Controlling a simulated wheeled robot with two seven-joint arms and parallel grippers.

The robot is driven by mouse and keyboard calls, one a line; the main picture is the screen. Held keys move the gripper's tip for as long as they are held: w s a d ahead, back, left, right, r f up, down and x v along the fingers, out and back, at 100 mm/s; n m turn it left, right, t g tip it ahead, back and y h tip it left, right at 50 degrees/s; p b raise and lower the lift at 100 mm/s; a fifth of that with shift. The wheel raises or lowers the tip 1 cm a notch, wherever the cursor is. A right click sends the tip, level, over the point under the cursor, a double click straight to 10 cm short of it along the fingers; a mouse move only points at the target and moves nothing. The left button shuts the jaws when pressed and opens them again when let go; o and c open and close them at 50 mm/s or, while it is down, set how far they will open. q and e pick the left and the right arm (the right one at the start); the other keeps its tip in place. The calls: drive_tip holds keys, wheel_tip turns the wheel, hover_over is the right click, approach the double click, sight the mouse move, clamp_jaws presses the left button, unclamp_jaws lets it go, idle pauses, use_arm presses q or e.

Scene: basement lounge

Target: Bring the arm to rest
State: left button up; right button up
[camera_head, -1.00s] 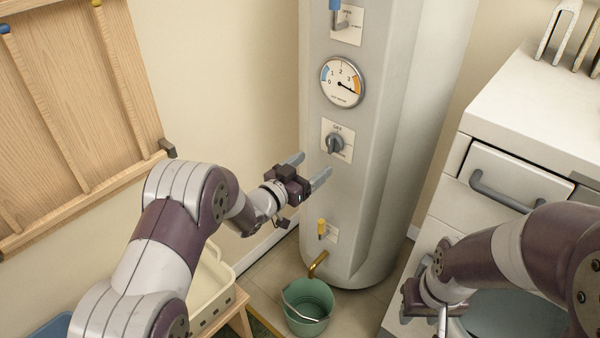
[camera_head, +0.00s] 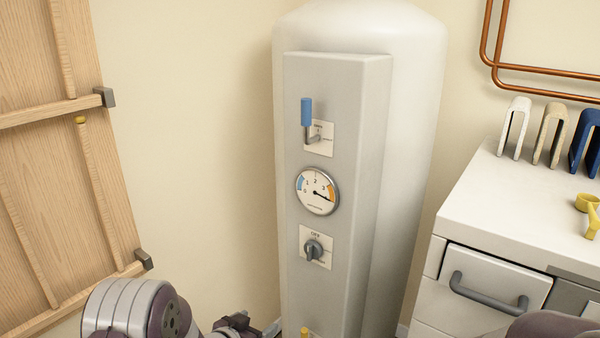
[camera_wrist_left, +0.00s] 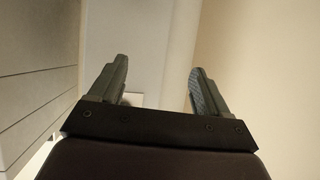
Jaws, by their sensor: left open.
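My left arm (camera_head: 128,308) comes in at the bottom left of the head view. Its gripper (camera_head: 262,326) is low beside the front panel of the white tank (camera_head: 362,160), partly cut off by the bottom edge. In the left wrist view the gripper (camera_wrist_left: 158,78) has its two fingers well apart with nothing between them. Only a piece of my right arm (camera_head: 552,326) shows at the bottom right, and its gripper is out of the picture.
The panel carries a blue-handled lever (camera_head: 307,112), a round gauge (camera_head: 317,191), a dark knob (camera_head: 314,250) and a yellow handle (camera_head: 305,332). A white cabinet (camera_head: 490,270) stands at right, with clips on top. A wooden rack (camera_head: 50,180) is on the left wall.

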use_arm(q)
drive_tip(key=s+a+r+n+g+y, duration=0.15)
drive_tip(key=s+g, duration=0.25)
drive_tip(key=s, duration=0.5)
drive_tip(key=s+a+n+g+y, duration=0.2)
drive_tip(key=s+a+g, duration=0.1)
drive_tip(key=s, duration=0.5)
drive_tip(key=s+a+r+n+g+y, duration=0.1)
drive_tip(key=s+a+g+y, duration=0.2)
drive_tip(key=s, duration=0.6)
wheel_tip(320, 180, up, 20)
drive_tip(key=h+p, duration=0.1)
drive_tip(key=p, duration=1.6)
drive_tip(key=shift+w+d+f, duration=0.15)
drive_tip(key=shift+d+f, duration=0.1)
drive_tip(key=shift+d, duration=0.15)
drive_tip(key=shift+h, duration=0.25)
